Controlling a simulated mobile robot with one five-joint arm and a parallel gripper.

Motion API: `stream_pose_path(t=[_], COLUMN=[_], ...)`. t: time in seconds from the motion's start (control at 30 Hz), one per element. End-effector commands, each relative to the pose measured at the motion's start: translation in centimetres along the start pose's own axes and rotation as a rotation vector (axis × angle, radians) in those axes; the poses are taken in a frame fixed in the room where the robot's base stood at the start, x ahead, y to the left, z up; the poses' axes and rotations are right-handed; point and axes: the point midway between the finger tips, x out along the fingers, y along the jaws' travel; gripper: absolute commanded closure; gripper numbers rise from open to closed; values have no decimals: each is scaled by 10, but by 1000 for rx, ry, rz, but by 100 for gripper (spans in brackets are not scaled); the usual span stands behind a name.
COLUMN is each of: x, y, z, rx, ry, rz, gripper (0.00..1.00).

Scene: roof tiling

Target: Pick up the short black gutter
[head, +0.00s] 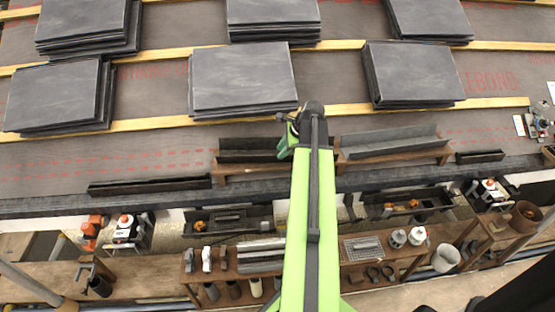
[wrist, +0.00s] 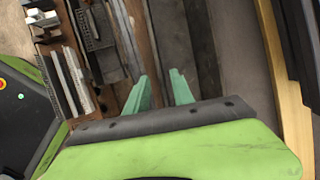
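Several dark gutter pieces lie along the roof's lower edge in the head view. A short black gutter (head: 480,157) lies at the right. A longer black one (head: 150,186) lies at the left. Another black gutter (head: 246,150) and a grey gutter (head: 390,141) rest on a wooden rack (head: 262,167). Which one the task names, I cannot tell for certain. My gripper (head: 288,140) is by the right end of the rack's black gutter, partly hidden by my arm. In the wrist view my gripper (wrist: 160,90) has its two green fingers apart, with nothing clearly held.
Stacks of dark slates (head: 243,78) lie on wooden battens (head: 150,121) up the roof. Below the edge, a wooden bench (head: 165,275) carries tools, pipes and fittings. Open roof membrane lies between the stacks and the gutters.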

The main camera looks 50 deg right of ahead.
Motion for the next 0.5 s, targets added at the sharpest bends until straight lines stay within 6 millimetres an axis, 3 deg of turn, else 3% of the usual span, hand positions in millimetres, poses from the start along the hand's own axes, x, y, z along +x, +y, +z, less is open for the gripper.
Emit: stream_pose_path(t=[0.13,0.37,0.5], x=[9,50,52], y=[0,-1,-2], z=[0,-1,1], rx=[-1,-2,-1], ry=[0,-1,0], rz=[0,1,1], gripper=[71,71,71])
